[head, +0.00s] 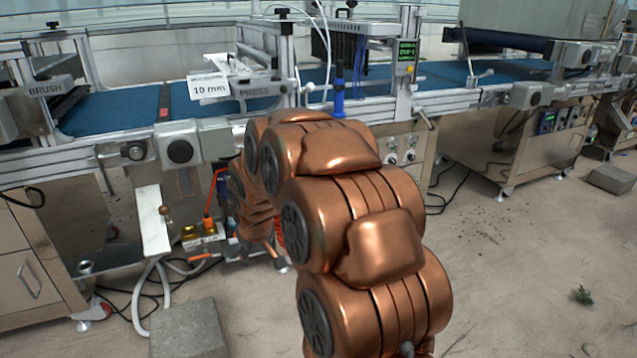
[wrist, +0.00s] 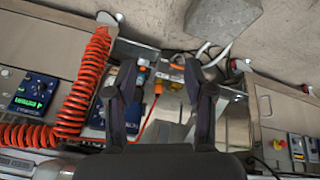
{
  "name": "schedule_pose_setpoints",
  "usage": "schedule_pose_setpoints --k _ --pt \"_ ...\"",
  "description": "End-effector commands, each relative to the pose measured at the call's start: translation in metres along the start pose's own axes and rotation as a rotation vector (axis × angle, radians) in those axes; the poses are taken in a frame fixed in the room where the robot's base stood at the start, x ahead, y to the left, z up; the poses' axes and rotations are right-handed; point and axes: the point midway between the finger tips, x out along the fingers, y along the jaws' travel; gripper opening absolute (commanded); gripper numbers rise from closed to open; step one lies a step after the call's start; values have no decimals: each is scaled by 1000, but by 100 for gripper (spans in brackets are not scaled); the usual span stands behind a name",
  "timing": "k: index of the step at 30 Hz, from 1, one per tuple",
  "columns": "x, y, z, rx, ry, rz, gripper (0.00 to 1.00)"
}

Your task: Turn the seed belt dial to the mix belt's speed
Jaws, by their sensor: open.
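In the wrist view my gripper (wrist: 161,72) is open and empty, its two dark fingers apart above the floor-side fittings. A blue control box with a lit green display (wrist: 30,92) is at the left of that view. A second blue box (wrist: 97,118) is partly hidden by the orange coiled hose and my left finger. In the head view, a steel panel with round knobs (head: 403,151) shows just right of my arm, and a blue display box (head: 547,122) with knobs is farther right. I cannot read which dial is the seed belt's or the mix belt's. My arm hides my gripper in the head view.
The orange coiled hose (wrist: 85,85) hangs close beside my gripper in the wrist view. The conveyor line with blue belts (head: 110,110) runs across the head view. A concrete block (head: 188,328) lies on the floor.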

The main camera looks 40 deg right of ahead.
Motion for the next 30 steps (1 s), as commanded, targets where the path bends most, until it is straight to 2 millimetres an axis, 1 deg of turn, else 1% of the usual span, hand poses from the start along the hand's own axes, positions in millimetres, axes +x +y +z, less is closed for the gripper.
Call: schedule_pose_setpoints --k 1,2,3,5,6,8,9,11,12,14,16,18,20,21,22,27,28,30 --pt "14 15 -14 4 36 15 53" --pt "22 24 -22 3 59 24 53" --pt "30 36 -36 2 98 40 53" --pt "43 56 -53 1 148 62 53" --pt "52 68 -64 -2 184 78 53" --pt "64 88 -79 -6 233 102 53" --pt "72 101 -88 -8 266 119 53" --pt "82 122 -102 -13 320 146 53" --pt "91 135 -108 -17 348 163 53" --pt "100 155 -119 -25 398 190 53" --pt "112 180 -129 -32 454 223 53" --pt "122 204 -137 -41 508 257 53" --pt "133 223 -140 -52 550 285 53" --pt "137 237 -144 -58 584 307 53" --pt "141 247 -146 -64 605 322 53" --pt "163 299 -145 -103 724 408 53" --pt "165 308 -144 -111 747 425 53" --pt "173 326 -139 -129 792 458 53"
